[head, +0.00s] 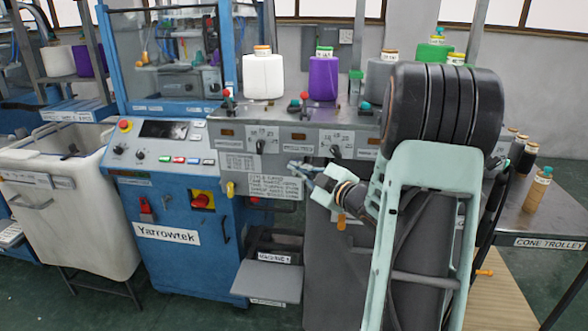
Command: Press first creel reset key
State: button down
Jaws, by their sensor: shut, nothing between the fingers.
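The creel panel (213,134) is a grey front below a shelf of yarn cones, with orange displays and white label plates. A black key-like control (260,146) sits beside the left label plate, and a similar one (335,152) sits further right. Which of these is the first creel reset key cannot be read at this size. My gripper (293,170) is small in view, shut and empty, just in front of the panel's lower part, below and right of the left black control. Whether it touches the panel cannot be told. My arm hides the panel's right part.
A white cone (263,76), a purple cone (323,78) and a grey cone (378,76) stand above the panel. A blue control cabinet (165,205) stands left, beside a white bin (70,205). A cone trolley (545,215) stands right. Green floor shows in front.

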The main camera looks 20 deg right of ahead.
jog(key=shift+w+d+r, duration=0.15)
jog(key=shift+w+d, duration=0.15)
jog(key=shift+s+a+b, duration=0.1)
jog(key=shift+s+b, duration=0.15)
jog(key=shift+b, duration=0.25)
jog(key=s+a+b, duration=0.1)
jog(key=s+a, duration=0.2)
jog(key=s, duration=0.2)
jog(key=shift+a+f, duration=0.25)
jog(key=shift+w, duration=0.1)
dwell(0.8)
